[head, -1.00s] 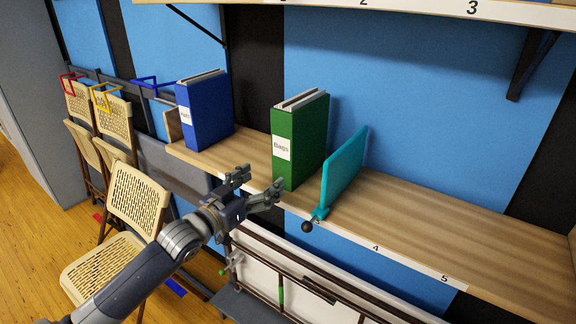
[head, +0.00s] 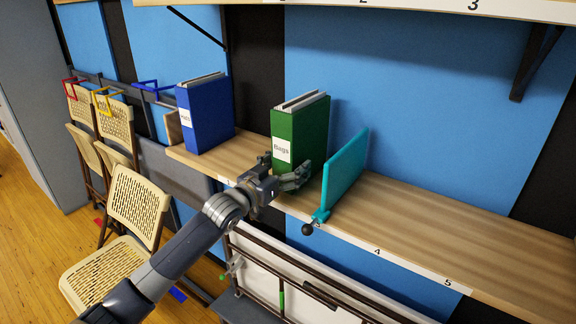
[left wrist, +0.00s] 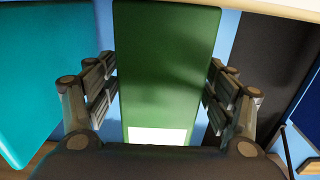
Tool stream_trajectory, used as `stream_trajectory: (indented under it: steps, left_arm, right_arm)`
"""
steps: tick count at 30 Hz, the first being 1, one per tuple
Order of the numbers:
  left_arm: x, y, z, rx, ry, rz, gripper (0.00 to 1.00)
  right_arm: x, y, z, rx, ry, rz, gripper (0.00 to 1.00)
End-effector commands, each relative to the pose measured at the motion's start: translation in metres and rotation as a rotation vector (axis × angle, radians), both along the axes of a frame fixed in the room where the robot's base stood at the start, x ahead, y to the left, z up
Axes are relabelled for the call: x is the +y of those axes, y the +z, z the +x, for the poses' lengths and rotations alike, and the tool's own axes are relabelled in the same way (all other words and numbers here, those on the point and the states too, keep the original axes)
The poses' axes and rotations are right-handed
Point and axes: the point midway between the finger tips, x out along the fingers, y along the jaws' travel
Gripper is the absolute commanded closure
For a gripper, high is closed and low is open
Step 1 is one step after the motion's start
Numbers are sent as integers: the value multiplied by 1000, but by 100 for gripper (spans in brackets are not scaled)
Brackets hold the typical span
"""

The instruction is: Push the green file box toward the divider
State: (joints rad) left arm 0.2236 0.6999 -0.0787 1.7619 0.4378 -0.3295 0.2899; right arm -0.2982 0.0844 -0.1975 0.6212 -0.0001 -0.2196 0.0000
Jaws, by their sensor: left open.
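The green file box (head: 302,138), labelled "Bags", stands upright on the wooden shelf. The teal divider (head: 345,172) stands to its right, with a gap between them in the head view. My left gripper (head: 283,172) is open at the lower front of the green box. In the left wrist view the green box (left wrist: 168,70) fills the middle between the two spread fingers, with narrow gaps at both sides. The divider also shows in the left wrist view (left wrist: 40,75), at the left. The fingers hide part of the box's lower front. My right gripper is not in view.
A blue file box (head: 205,115) stands on the shelf (head: 420,225) to the left, apart from the green one. The shelf right of the divider is clear. Folding chairs (head: 135,205) hang and stand at the left. An upper shelf (head: 400,8) is overhead.

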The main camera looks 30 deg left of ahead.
Motion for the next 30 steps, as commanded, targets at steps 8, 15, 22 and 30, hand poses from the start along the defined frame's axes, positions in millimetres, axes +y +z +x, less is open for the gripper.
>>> stream_trajectory:
  steps: [8,15,22,30]
  left_arm:
    - [0,0,0,0,0,0,62]
    - [-1,0,-1,0,0,-1,74]
    - [-15,0,-2,1,-2,-3,74]
    - [-31,0,-3,1,-2,-3,74]
  right_arm:
    - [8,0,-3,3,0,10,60]
    - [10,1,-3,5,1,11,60]
    - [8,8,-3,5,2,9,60]
    - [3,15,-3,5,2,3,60]
